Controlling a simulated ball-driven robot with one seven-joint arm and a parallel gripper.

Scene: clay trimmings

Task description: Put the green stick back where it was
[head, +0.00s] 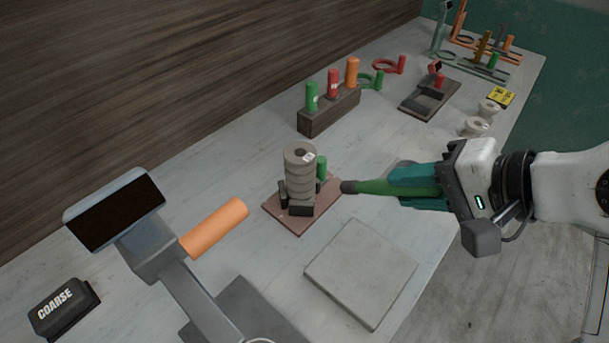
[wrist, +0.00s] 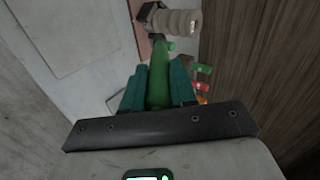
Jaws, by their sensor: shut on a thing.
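My gripper (head: 415,187) has teal fingers and is shut on a green stick (head: 375,187) with a dark tip. The stick lies nearly level above the table, its dark tip pointing left near the pinkish board (head: 325,210). In the wrist view the green stick (wrist: 160,75) runs between the teal fingers (wrist: 158,92). A short green peg (head: 321,167) stands beside a stack of grey rings (head: 300,180) on the board. A dark block (head: 330,114) further back holds an upright green stick (head: 312,96), a red one (head: 333,83) and an orange one (head: 352,72).
A flat grey slab (head: 361,273) lies in front of the board. A scale-like stand with a dark screen (head: 118,212) and an orange cylinder (head: 215,228) are at left, near a block marked COARSE (head: 64,308). Green and red rings (head: 388,65) lie behind the dark block.

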